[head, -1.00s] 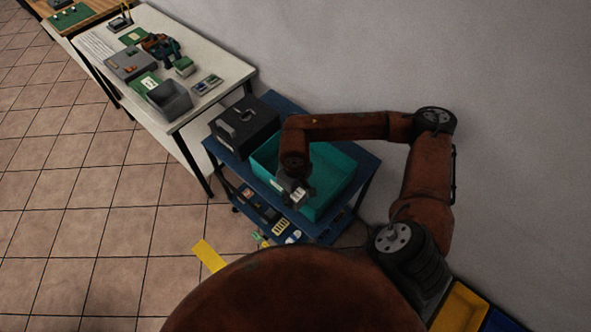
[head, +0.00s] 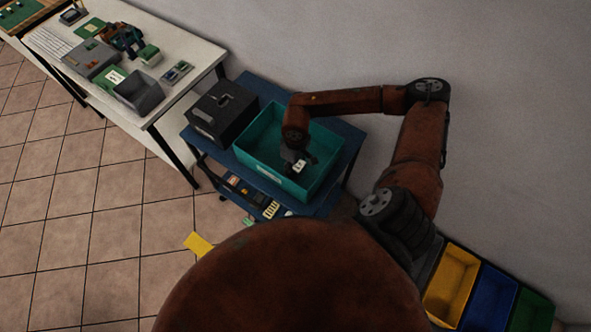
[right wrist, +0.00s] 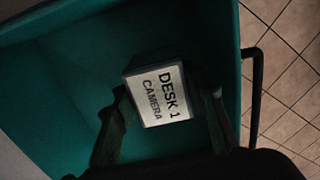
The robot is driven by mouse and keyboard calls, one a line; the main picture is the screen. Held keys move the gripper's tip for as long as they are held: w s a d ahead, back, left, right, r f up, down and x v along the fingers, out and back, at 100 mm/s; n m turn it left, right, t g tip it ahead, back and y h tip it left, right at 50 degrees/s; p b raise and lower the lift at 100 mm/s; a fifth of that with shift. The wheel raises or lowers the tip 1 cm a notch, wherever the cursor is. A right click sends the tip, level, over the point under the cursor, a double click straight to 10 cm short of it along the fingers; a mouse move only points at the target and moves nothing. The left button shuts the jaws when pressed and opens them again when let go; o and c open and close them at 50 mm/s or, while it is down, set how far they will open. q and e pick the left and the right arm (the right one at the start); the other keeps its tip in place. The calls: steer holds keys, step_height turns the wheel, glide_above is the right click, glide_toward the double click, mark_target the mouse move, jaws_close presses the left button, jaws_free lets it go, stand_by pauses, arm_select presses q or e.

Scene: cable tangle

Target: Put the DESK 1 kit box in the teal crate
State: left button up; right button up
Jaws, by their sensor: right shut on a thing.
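The DESK 1 kit box is a small box with a white label reading "DESK 1 CAMERA" (right wrist: 157,95). It also shows small in the head view (head: 299,166). My right gripper (right wrist: 166,98) is shut on it, one finger on each side. In the head view my right gripper (head: 295,160) is over the inside of the teal crate (head: 246,156), near its middle. The right wrist view shows the crate's inside (right wrist: 60,75) around and below the box. I cannot tell whether the box touches the crate floor. My left gripper is not in view.
The crate stands on a blue cart (head: 347,145) beside a black box (head: 222,113). Small items lie on the cart's lower shelf. A white table (head: 190,90) with trays and parts is at the upper left. Yellow (head: 450,285), blue (head: 488,300) and green bins (head: 533,310) are at lower right.

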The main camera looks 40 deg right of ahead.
steer(key=shift+s+f, duration=0.1)
steer(key=shift+f, duration=1.8)
steer(key=shift+f, duration=0.1)
steer(key=o, duration=1.2)
step_height(320, 180, up, 12)
steer(key=shift+r+b, duration=0.15)
steer(key=shift+b, duration=0.2)
